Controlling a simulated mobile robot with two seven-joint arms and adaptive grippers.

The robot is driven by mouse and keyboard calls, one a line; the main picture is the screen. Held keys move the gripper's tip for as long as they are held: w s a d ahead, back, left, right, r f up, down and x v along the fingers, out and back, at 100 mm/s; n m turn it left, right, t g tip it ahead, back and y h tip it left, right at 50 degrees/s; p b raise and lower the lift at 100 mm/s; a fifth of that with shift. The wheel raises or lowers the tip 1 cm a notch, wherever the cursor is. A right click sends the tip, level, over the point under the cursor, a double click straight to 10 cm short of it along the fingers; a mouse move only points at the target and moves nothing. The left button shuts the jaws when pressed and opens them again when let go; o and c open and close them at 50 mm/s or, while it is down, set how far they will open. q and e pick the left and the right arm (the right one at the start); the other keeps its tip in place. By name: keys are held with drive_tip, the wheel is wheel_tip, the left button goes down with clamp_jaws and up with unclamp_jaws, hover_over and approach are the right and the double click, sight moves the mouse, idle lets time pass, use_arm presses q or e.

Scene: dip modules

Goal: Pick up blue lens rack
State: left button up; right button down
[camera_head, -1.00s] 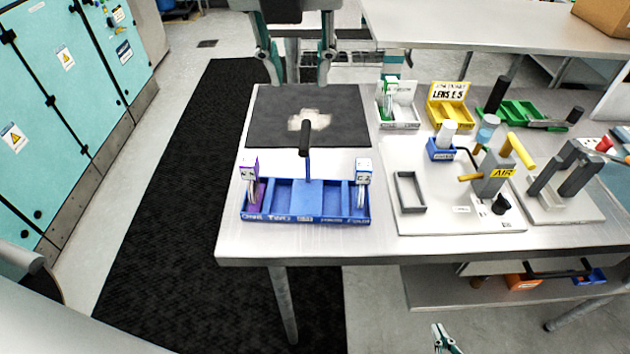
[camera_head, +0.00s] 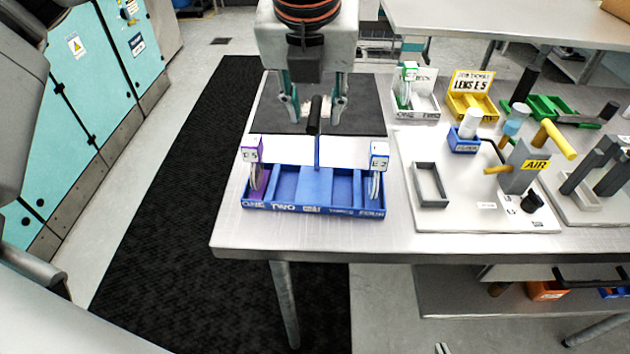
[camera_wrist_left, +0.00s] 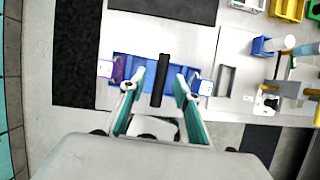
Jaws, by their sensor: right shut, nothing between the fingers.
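The blue lens rack (camera_head: 312,207) sits on the near left of the steel table, with printed labels along its front. An upright post with a black handle (camera_head: 315,115) rises from its middle. A purple-trimmed lens holder (camera_head: 254,165) stands in its left end and a white lens holder (camera_head: 377,170) in its right end. My left gripper (camera_head: 317,112) is open and empty above the rack, its fingers either side of the handle in the picture. The left wrist view shows the handle (camera_wrist_left: 160,78) between the open fingers (camera_wrist_left: 158,84). My right gripper (camera_head: 442,349) barely shows at the bottom edge, shut.
A dark mat (camera_head: 360,108) lies behind the rack. To the right are a white board with a grey AIR fixture (camera_head: 525,168), a small blue bin (camera_head: 464,141), a grey rack (camera_head: 416,105), a yellow rack (camera_head: 470,100) and a green rack (camera_head: 548,106).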

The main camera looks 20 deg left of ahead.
use_arm(q)
drive_tip(key=shift+x, duration=1.15)
clamp_jaws()
drive_tip(key=shift+r, duration=0.15)
